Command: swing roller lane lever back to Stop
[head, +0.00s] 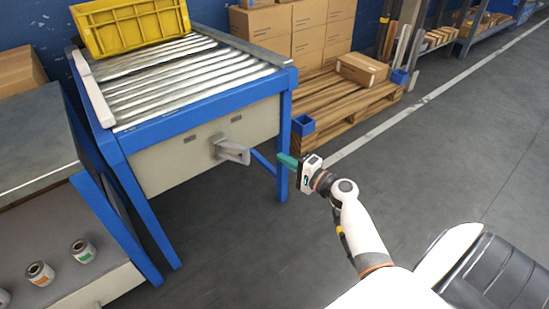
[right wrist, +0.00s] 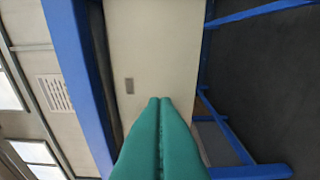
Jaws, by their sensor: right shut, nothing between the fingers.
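The roller lane (head: 190,80) is a blue-framed table with metal rollers and a cream front panel (head: 165,165). A grey lever (head: 234,152) sticks out from that panel, its handle pointing to the right in the head view. One small dark label (head: 189,138) is left of the lever and another (head: 236,118) is above and right of it. My right gripper (head: 281,158), with teal fingers, is shut and empty, to the right of the lever and apart from it. In the right wrist view its closed fingers (right wrist: 160,101) point towards the panel (right wrist: 155,45); I cannot make out the lever there. My left gripper is out of view.
A yellow crate (head: 130,25) sits on the rollers' far end. A blue table leg (head: 284,150) stands close to my right gripper. A pallet (head: 340,105) with cartons is behind. A bench (head: 35,140) with several cans is at left. The floor at right is clear.

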